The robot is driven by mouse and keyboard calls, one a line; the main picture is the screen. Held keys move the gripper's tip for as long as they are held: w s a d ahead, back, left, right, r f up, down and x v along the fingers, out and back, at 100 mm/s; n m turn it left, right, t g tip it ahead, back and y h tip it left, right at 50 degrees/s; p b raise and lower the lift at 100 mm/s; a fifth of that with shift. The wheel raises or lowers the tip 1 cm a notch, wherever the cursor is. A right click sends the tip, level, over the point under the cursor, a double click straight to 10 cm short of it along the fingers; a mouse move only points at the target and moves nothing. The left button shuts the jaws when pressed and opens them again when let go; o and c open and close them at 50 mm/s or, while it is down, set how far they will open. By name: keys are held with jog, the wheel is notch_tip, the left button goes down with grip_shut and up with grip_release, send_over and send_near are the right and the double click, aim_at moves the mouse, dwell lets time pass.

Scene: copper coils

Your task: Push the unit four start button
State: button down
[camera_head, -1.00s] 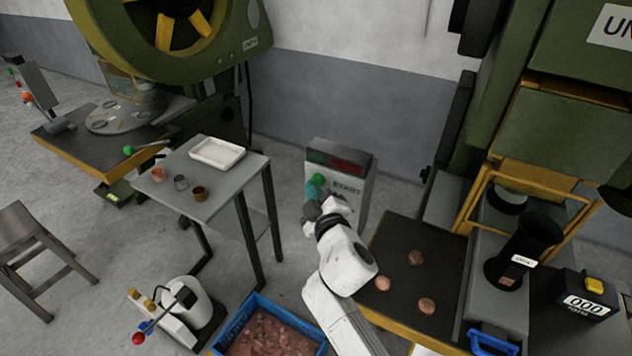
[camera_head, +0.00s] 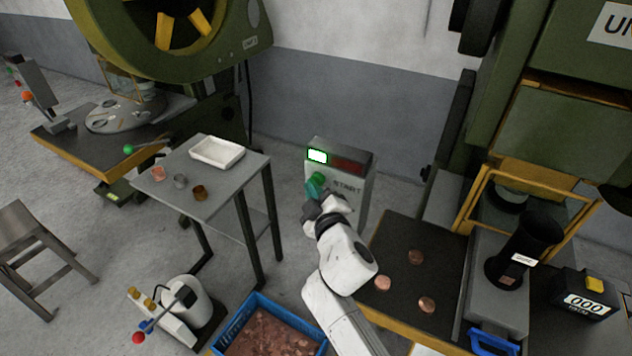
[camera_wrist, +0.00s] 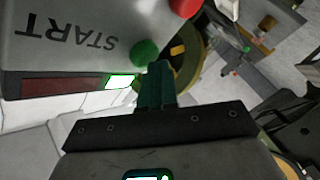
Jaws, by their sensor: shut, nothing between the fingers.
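The start button is a green knob (camera_head: 317,180) on the front of a grey control box (camera_head: 357,200) marked START. It also shows in the wrist view as a green dome (camera_wrist: 145,53). My gripper (camera_head: 314,190) is shut and empty, with its teal fingertips at the green button. In the wrist view the fingertips (camera_wrist: 159,68) appear right beside the button; whether they touch it is hard to tell. A small lamp (camera_head: 317,156) on top of the box glows bright green-white. The red panel (camera_head: 347,166) beside it is dark.
A red button (camera_wrist: 184,6) shows near the green one in the wrist view. A grey table (camera_head: 225,180) with a white tray stands left. A blue crate (camera_head: 225,330) of copper pieces is below. A dark press bed (camera_head: 400,255) with copper discs is right.

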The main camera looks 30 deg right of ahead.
jog(key=shift+s+a, duration=0.4)
jog(key=shift+a, duration=0.05)
jog(key=shift+a, duration=0.1)
jog(key=shift+s+a+b, duration=0.7)
jog(key=shift+s+a, duration=0.05)
jog(key=shift+a, duration=0.25)
jog(key=shift+s+a+b, duration=0.65)
jog(key=shift+s+a, duration=0.05)
jog(key=shift+a, duration=0.25)
